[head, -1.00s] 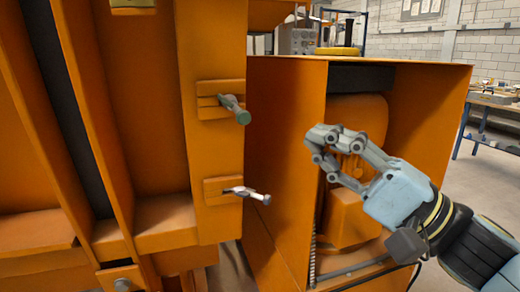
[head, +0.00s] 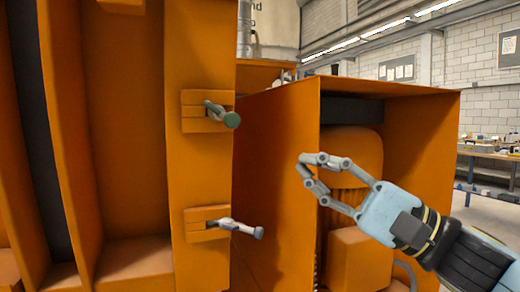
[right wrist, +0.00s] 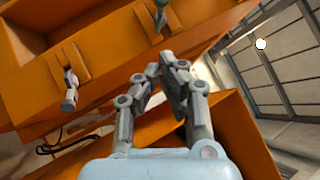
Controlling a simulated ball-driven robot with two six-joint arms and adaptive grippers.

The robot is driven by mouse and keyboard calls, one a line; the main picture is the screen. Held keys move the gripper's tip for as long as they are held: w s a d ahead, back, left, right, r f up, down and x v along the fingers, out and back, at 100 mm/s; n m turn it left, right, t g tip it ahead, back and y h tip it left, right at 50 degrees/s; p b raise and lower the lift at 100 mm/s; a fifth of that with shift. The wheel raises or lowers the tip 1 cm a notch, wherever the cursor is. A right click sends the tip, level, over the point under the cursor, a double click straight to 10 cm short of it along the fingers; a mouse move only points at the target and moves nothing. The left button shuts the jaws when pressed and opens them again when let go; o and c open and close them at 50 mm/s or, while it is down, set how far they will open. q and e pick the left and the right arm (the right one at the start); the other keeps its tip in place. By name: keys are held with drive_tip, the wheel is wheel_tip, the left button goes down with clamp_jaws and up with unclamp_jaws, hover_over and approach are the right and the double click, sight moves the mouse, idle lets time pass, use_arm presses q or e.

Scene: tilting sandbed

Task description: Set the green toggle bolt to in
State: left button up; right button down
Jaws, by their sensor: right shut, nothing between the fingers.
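The green toggle bolt (head: 222,114) sits in a slotted orange bracket, the upper of two on the orange post. Its green knob sticks out to the right, past the post's edge. The grey-white toggle bolt (head: 240,229) sits in the lower bracket. My right gripper (head: 303,164) is shut and empty, to the right of both bolts and apart from them, in front of the open orange cabinet. In the right wrist view the closed fingers (right wrist: 165,66) point toward the orange post. The green bolt (right wrist: 160,18) shows at that view's top edge, and the grey-white one (right wrist: 70,90) at left. My left gripper is out of view.
The open orange cabinet (head: 275,170) stands behind and right of the post, with an orange machine (head: 352,160) inside. Free space lies between my right gripper and the bolts. A workbench (head: 488,155) stands far right.

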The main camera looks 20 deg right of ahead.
sight(222, 116)
drive_tip(key=w+a+r+p, duration=0.3)
drive_tip(key=a+r+p, duration=0.1)
drive_tip(key=a, duration=0.3)
drive_tip(key=shift+p, duration=0.7)
